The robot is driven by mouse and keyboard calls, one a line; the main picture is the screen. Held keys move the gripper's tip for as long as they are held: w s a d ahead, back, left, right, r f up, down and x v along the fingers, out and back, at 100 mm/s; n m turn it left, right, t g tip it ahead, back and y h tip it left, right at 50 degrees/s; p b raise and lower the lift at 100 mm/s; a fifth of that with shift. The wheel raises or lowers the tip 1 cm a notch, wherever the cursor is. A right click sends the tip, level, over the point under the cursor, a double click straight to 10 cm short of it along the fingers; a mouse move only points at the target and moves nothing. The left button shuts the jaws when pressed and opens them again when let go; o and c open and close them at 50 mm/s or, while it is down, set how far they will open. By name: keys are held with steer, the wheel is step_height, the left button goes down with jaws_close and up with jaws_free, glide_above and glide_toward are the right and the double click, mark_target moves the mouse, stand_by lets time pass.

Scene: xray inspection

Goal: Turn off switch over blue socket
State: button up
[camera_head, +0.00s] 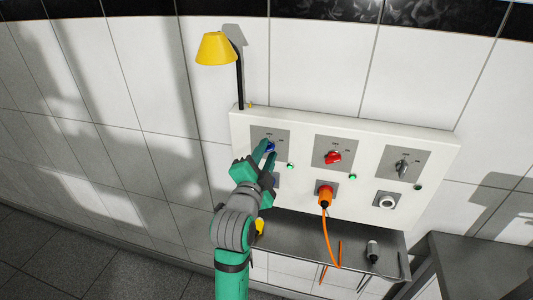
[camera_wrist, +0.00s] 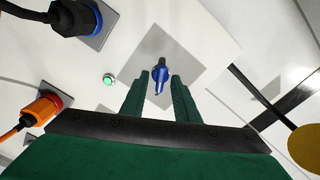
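The blue rotary switch (camera_head: 270,147) is on the left of the white wall panel, on a grey plate. In the wrist view the blue switch (camera_wrist: 158,78) sits in front of my gripper, roughly between the two fingertips. My gripper (camera_head: 264,156) is at the switch in the head view. In the wrist view my gripper (camera_wrist: 159,76) has its fingers apart on either side of the switch; contact is not clear. The blue socket with a dark plug (camera_wrist: 76,16) shows in the wrist view; my arm mostly hides it in the head view.
A red switch (camera_head: 333,157) and a grey switch (camera_head: 402,167) are further right. An orange plug (camera_head: 325,194) with a hanging cable is below the red one. A metal shelf (camera_head: 345,247) juts out under the panel. A yellow lamp (camera_head: 216,48) stands above left.

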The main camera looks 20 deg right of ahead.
steer(key=shift+c, duration=0.3)
steer(key=shift+w, duration=0.1)
jaws_close()
steer(key=shift+n, duration=0.3)
steer(key=n, duration=1.1)
steer(key=shift+a, duration=0.1)
steer(key=shift+n, duration=0.3)
steer(key=shift+o, duration=0.3)
jaws_free()
steer(key=shift+r, duration=0.1)
